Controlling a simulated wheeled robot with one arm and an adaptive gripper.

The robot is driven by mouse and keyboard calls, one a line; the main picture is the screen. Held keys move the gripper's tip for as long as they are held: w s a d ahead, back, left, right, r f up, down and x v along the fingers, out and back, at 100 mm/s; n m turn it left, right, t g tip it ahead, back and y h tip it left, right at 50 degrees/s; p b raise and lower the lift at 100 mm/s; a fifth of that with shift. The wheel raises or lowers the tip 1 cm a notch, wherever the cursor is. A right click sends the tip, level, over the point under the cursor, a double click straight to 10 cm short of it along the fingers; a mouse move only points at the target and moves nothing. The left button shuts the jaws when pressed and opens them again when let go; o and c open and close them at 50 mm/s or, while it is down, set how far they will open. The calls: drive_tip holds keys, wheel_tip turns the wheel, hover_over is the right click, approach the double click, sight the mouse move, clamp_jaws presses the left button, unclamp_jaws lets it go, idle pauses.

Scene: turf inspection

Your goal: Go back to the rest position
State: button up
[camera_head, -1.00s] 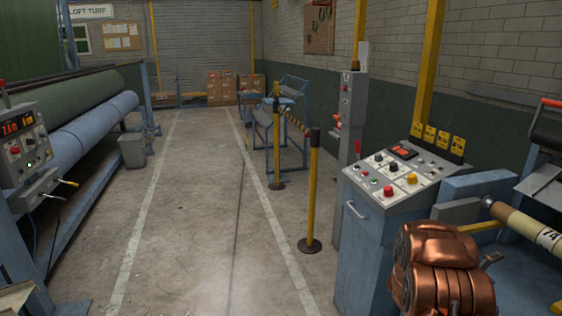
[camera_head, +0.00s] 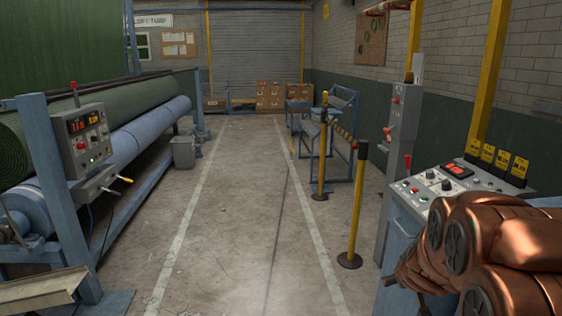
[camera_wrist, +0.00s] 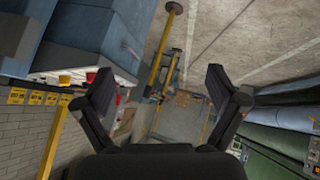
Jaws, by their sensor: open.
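My gripper (camera_wrist: 163,97) shows in the wrist view with its two dark fingers spread wide apart and nothing between them. In the head view my copper-coloured arm fills the lower right corner, and the gripper itself is not visible there. The wrist view is tilted, with the grey floor at the top and the brick wall at the lower left. My arm covers part of the control desk (camera_head: 397,226) in the head view.
A clear aisle (camera_head: 235,220) runs between white floor lines. At left stand a control box (camera_head: 84,140), rollers (camera_head: 140,130) and a grey bin (camera_head: 184,152). At right are yellow barrier posts (camera_head: 357,205) and a grey pillar (camera_head: 400,140). Cardboard boxes (camera_head: 275,96) stand by the shutter.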

drive_tip(key=s+a+r+g+y, duration=0.2)
drive_tip(key=s+a+g+y, duration=0.3)
drive_tip(key=s+a, duration=1.25)
drive_tip(key=s+a+r+g+h, duration=0.1)
drive_tip(key=s+g, duration=0.4)
drive_tip(key=s, duration=1.6)
drive_tip(key=shift+s+r, duration=0.15)
drive_tip(key=shift+r, duration=0.35)
